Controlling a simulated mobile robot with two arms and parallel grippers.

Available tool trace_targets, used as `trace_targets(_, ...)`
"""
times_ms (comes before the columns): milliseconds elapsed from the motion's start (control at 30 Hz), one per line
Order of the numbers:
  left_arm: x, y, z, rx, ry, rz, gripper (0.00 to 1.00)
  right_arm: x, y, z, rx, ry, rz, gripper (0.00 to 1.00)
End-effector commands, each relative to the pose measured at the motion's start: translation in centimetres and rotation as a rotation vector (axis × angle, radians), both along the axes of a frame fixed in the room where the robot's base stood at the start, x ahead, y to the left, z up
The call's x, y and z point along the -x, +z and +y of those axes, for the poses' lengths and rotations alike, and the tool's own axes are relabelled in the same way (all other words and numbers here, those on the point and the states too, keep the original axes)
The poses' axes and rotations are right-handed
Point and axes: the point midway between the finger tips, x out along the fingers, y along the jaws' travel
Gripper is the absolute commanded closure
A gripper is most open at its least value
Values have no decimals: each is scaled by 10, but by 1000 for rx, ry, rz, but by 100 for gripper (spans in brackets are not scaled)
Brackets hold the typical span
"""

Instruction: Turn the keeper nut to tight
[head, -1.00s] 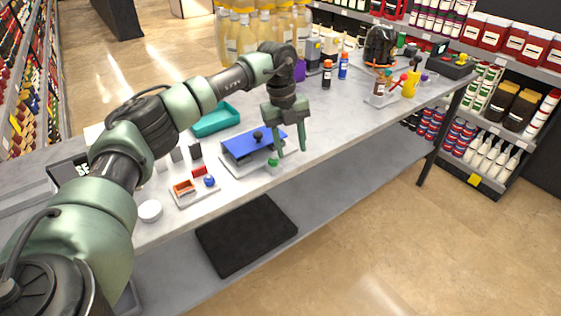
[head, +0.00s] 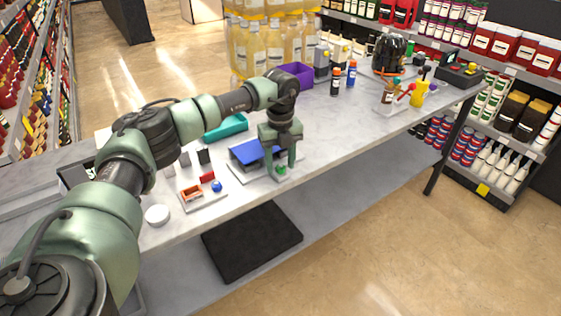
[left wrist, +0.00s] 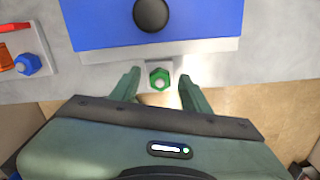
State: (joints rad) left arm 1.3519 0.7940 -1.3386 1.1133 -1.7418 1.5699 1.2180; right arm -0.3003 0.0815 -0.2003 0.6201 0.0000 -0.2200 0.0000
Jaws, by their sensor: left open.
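The keeper nut is a small green hex nut (head: 281,171) at the front edge of the vacuum pump, low between my left fingers. In the left wrist view the green nut (left wrist: 159,77) sits on a small pale tab in front of the pump. The pump has a blue top (head: 247,151) and grey base; a black round knob (left wrist: 151,14) shows on the blue top. My left gripper (left wrist: 158,84) is open, pointing down, with one finger on each side of the nut and visible gaps between. My right gripper is not in view.
Left of the pump is a small tray (head: 203,197) with red, orange and blue parts, and a white round lid (head: 157,215). Bottles and tools stand farther right; the bench between is clear.

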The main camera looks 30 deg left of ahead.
Motion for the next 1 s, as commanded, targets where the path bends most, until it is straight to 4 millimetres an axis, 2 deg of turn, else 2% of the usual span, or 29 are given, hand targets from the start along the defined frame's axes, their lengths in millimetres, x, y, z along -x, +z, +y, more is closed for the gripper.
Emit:
trace_targets(67, 0, 0, 0, 0, 0, 0, 54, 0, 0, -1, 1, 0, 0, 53)
trace_targets(233, 0, 0, 0, 0, 0, 0, 98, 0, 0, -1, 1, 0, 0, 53)
trace_targets(267, 0, 0, 0, 1, -1, 1, 100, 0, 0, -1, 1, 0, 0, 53)
trace_targets(667, 0, 1, 0, 1, -58, 1, 100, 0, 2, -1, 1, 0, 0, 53)
trace_targets(1000, -1, 2, -1, 1, -307, 0, 100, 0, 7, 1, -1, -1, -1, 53)
